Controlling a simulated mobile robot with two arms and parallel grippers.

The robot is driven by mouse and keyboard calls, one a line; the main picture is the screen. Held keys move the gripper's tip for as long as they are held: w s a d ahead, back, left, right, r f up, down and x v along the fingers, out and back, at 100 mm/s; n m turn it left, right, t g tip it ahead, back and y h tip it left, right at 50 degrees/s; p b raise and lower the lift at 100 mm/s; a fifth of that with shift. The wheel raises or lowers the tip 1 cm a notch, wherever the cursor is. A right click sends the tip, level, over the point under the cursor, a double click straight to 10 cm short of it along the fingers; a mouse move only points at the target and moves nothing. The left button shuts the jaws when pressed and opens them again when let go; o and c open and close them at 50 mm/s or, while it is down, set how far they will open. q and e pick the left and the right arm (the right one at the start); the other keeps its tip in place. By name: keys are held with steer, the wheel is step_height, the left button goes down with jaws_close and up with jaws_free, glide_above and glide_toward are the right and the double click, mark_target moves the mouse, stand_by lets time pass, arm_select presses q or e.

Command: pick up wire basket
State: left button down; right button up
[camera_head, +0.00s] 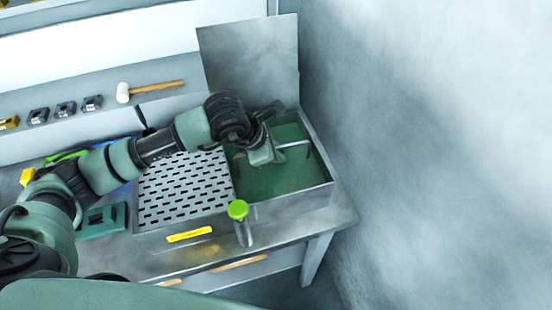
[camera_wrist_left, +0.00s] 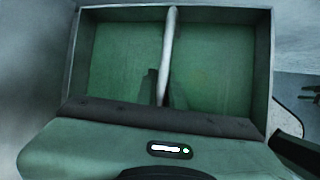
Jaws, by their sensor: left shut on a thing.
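The wire basket shows only as a pale, bent rod, its handle (camera_head: 297,143), over the green inside of the metal tank (camera_head: 327,183). No mesh of the basket can be made out. My left gripper (camera_head: 276,154) reaches in from the left over the tank and is shut on this handle. In the left wrist view the handle (camera_wrist_left: 170,45) runs from the top edge down to the dark fingers of the left gripper (camera_wrist_left: 163,92), with the green tank floor behind. My right gripper is not in view.
A slotted metal drain plate (camera_head: 180,195) adjoins the tank on the left. A green-capped cylinder (camera_head: 240,222) stands at the front edge by a yellow label (camera_head: 189,234). A raised metal panel (camera_head: 250,60) stands behind. A mallet (camera_head: 150,90) lies on the back shelf. A grey wall (camera_head: 430,130) closes the right.

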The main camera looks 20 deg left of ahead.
arm_select(q)
step_height(320, 180, up, 21)
steer(key=b, duration=0.4)
steer(key=shift+f, duration=0.2)
step_height(320, 180, down, 6)
steer(key=b, duration=0.5)
steer(key=shift+w+r, duration=0.1)
steer(key=shift+r, duration=0.05)
stand_by(0.4)
